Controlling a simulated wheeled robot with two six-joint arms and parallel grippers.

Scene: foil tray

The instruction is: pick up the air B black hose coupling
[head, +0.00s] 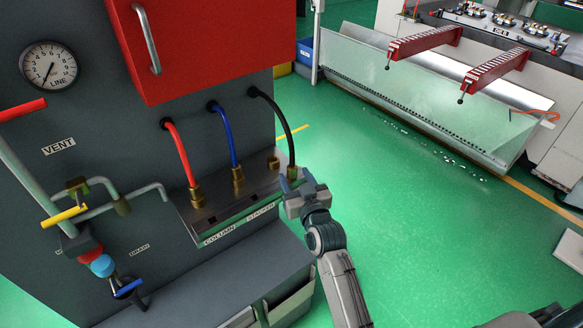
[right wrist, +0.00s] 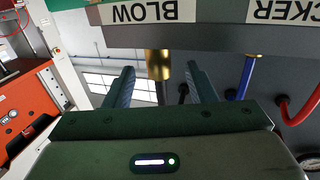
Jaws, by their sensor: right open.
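The black hose (head: 286,120) arcs from the dark cabinet down to its brass coupling (head: 292,172) at the right end of the metal ledge. My right gripper (head: 294,186) is at that end and hides the coupling's lower part. In the right wrist view a brass coupling (right wrist: 158,64) hangs below the ledge edge marked BLOW, between the two open fingers (right wrist: 163,85). A gap shows on each side of it. My left gripper is not in view.
The blue hose (head: 226,135) and red hose (head: 180,150) end in brass couplings further left on the ledge (head: 215,205). A short brass fitting (head: 273,162) stands close left of the black hose. A red box (head: 215,40) hangs above. Green floor is free to the right.

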